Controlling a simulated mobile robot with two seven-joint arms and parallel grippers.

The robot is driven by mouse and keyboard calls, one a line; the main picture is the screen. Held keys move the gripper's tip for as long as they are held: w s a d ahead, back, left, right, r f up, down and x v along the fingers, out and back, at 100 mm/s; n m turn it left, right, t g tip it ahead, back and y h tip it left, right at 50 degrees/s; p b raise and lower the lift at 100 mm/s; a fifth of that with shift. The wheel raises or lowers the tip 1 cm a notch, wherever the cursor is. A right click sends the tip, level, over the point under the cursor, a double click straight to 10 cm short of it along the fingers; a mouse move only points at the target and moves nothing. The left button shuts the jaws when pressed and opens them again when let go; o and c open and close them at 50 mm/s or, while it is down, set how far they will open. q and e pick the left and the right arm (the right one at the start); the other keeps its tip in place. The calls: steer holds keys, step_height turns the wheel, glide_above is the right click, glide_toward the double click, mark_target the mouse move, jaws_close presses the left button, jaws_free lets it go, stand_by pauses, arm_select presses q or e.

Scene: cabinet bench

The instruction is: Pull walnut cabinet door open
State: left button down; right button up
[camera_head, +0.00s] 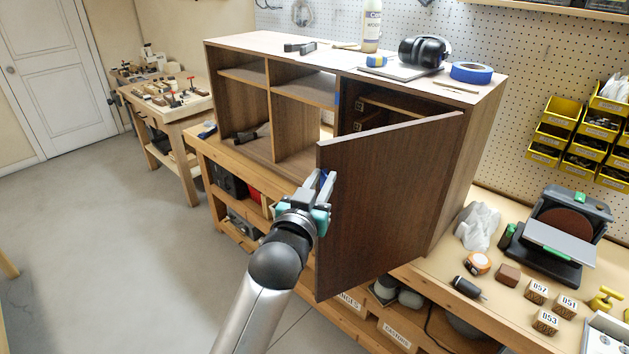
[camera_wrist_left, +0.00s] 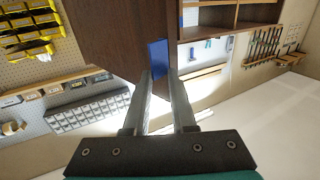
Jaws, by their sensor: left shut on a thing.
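The walnut cabinet door (camera_head: 385,200) stands swung out from the cabinet (camera_head: 455,190), with part of the inside showing above it. My left gripper (camera_head: 325,180) is at the door's free left edge in the head view. In the left wrist view, the fingers of my left gripper (camera_wrist_left: 160,85) are shut on a blue piece (camera_wrist_left: 158,55) at the edge of the door (camera_wrist_left: 120,35). The fingertips hide part of this piece. My right gripper is in neither view.
On the cabinet top are ear muffs (camera_head: 425,50), blue tape (camera_head: 472,72) and a glue bottle (camera_head: 372,32). A sander (camera_head: 562,235) and small blocks (camera_head: 537,291) stand on the bench at right. Open floor (camera_head: 110,250) lies left of the door.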

arm_select(q)
steer(key=shift+s+d+r+h, duration=0.1)
steer(key=shift+d+r+h, duration=0.3)
steer(key=shift+d, duration=0.3)
steer(key=c, duration=1.1)
jaws_free()
steer(key=shift+d, duration=0.15)
steer(key=shift+o, duration=0.3)
steer(key=shift+d+f, duration=0.1)
steer(key=shift+d, duration=0.05)
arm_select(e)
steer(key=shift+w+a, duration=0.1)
arm_select(q)
steer(key=b+v, duration=0.2)
steer(key=v, duration=1.3)
steer(key=shift+a+f, duration=0.15)
steer(key=shift+a, duration=0.3)
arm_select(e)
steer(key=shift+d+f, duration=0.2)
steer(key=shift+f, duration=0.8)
